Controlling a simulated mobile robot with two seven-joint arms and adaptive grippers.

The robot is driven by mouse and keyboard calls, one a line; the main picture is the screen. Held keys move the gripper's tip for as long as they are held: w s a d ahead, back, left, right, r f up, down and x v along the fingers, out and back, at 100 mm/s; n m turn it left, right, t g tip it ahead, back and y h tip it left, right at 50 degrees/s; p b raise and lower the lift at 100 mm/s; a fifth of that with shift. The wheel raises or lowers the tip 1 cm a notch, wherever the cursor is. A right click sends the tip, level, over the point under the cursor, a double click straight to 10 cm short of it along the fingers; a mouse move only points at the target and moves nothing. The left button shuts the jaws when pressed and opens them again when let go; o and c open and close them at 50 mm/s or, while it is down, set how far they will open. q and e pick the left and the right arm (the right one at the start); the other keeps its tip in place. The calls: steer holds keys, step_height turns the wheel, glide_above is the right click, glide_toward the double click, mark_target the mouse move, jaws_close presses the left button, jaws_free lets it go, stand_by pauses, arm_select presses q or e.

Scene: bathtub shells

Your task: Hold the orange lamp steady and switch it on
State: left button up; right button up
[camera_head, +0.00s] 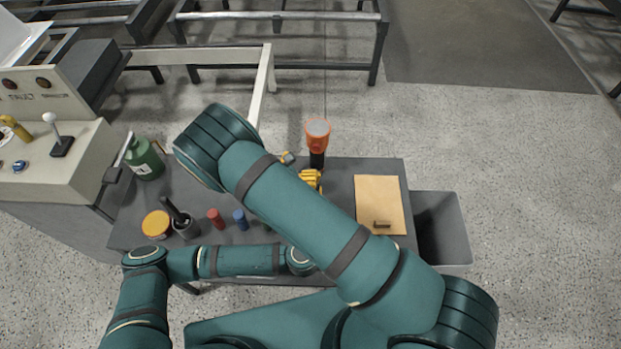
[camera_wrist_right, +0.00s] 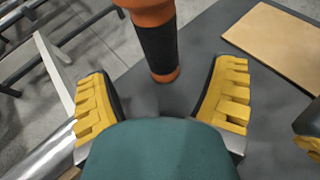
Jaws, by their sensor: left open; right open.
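The orange lamp (camera_head: 317,130), a torch with an orange head and black grip, stands upright at the table's back edge. In the right wrist view its black grip (camera_wrist_right: 158,48) and orange foot show, with the head cut off. My right gripper (camera_wrist_right: 162,98) is open, its yellow-padded fingers on either side of the lamp's foot, which is just beyond them and not clasped. In the head view my right arm hides most of this gripper; yellow finger pads (camera_head: 311,179) show near the lamp. Part of my left gripper (camera_wrist_right: 309,142) shows at the wrist view's right edge. I see no switch.
A grey bin (camera_head: 455,235) stands right; a control console (camera_head: 55,165) left.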

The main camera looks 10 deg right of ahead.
mark_target(312, 161)
steer(key=shift+x, duration=3.7)
steer(key=c, duration=1.4)
arm_select(q)
jaws_close()
